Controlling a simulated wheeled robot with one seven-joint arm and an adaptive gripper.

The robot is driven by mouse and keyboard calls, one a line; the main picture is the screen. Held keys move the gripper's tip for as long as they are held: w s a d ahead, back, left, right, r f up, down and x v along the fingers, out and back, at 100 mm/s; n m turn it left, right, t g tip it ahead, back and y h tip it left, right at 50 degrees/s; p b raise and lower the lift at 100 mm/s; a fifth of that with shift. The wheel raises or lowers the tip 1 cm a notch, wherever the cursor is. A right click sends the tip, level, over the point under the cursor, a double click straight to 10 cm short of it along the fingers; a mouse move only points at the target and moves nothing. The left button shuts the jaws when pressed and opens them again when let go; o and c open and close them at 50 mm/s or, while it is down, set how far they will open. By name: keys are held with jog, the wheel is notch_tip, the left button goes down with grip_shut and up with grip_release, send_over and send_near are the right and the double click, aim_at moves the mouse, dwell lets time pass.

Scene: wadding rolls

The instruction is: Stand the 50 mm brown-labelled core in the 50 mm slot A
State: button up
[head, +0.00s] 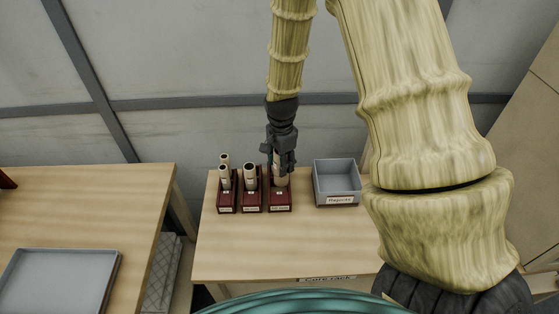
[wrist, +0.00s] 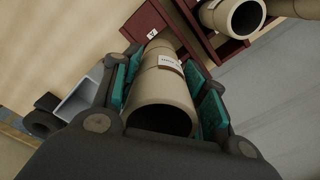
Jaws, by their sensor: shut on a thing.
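My gripper (head: 279,163) is over the rightmost dark red slot block (head: 280,201) in the head view. It is shut on a tan cardboard core (wrist: 160,88), held between the teal pads in the wrist view. This core has a brown band with a small white label, whose print is too small to read. The core (head: 281,180) looks upright, its lower end at the block. I cannot tell how deep it sits. In the wrist view the red block (wrist: 146,22) carries a white tag with a letter that looks like an A.
Two more dark red blocks, the middle one (head: 252,202) and the left one (head: 227,203), stand close to the left with upright cores. The table front is clear. A grey tray (head: 58,285) lies on the left table.

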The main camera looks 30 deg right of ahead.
jog(key=w+f, duration=0.2)
jog(key=shift+f+b, duration=0.3)
jog(key=shift+f, duration=0.1)
jog(key=shift+s+f, duration=0.15)
jog(key=shift+c, duration=0.3)
jog(key=shift+s+f, duration=0.2)
jog(key=shift+s, duration=0.25)
jog(key=shift+w+f+b, duration=0.35)
jog(key=shift+f+b, duration=0.2)
jog(key=shift+f, duration=0.3)
jog(key=shift+s+f, duration=0.2)
jog(key=shift+f, duration=0.3)
jog(key=shift+w+f+b, duration=0.15)
jog(key=shift+f+b, duration=0.25)
